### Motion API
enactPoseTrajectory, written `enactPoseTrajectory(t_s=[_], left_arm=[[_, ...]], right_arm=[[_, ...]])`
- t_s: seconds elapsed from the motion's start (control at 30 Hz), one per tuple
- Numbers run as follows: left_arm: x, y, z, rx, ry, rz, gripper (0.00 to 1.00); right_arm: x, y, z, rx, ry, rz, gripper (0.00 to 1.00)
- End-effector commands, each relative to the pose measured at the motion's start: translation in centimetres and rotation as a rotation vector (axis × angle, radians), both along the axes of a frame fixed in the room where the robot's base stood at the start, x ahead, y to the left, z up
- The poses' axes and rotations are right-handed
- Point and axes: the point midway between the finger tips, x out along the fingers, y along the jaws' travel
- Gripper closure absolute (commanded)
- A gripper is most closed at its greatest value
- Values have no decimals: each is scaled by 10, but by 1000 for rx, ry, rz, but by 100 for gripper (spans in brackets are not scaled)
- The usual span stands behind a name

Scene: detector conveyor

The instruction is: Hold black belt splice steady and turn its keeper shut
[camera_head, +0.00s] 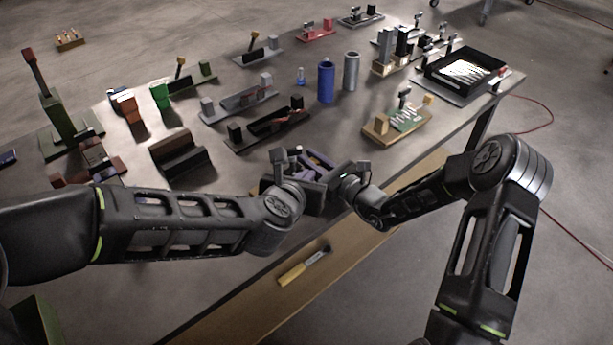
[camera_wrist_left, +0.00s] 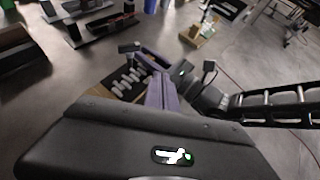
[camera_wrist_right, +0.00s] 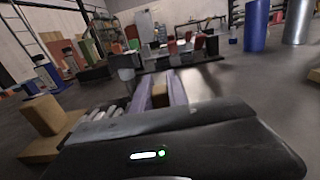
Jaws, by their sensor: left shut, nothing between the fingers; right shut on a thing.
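The black belt splice (camera_wrist_left: 127,84) shows in the left wrist view as a tan base with white ribs and a grey T-topped post. In the right wrist view its tan base and block (camera_wrist_right: 42,117) are at left. In the head view my arms mostly hide it. My left gripper (camera_head: 310,172) is shut and empty close to it; its purple fingers show in the left wrist view (camera_wrist_left: 161,94). My right gripper (camera_wrist_right: 163,92) is shut, its purple fingers beside the ribs, apparently on part of the splice. The exact contact and the keeper's angle are unclear.
A similar splice with a green belt (camera_head: 380,128) stands to the right. A blue cylinder (camera_head: 326,82), a grey cylinder (camera_head: 351,71) and a black long fixture (camera_head: 262,136) stand behind. A brown stepped block (camera_head: 180,152) is at left. A yellow-handled tool (camera_head: 292,273) lies below the front edge.

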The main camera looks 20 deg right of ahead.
Motion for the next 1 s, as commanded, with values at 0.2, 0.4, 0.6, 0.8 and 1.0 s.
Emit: enactPoseTrajectory(t_s=[0.2, 0.4, 0.6, 0.8, 1.0], left_arm=[[0, 0, 0, 0, 0, -1, 96], [10, -8, 0, -12, 18, -30, 80], [46, -30, 2, -54, 66, -157, 68], [102, -38, 8, -112, 85, -383, 68], [150, -2, 8, -143, 42, -642, 68]], right_arm=[[0, -2, -2, -2, 5, -4, 100], [0, -2, -2, -1, 5, -4, 100], [0, -2, -2, -1, 5, -4, 100], [0, -2, -2, -1, 5, -4, 100], [0, -2, -2, -2, 6, -4, 100]])
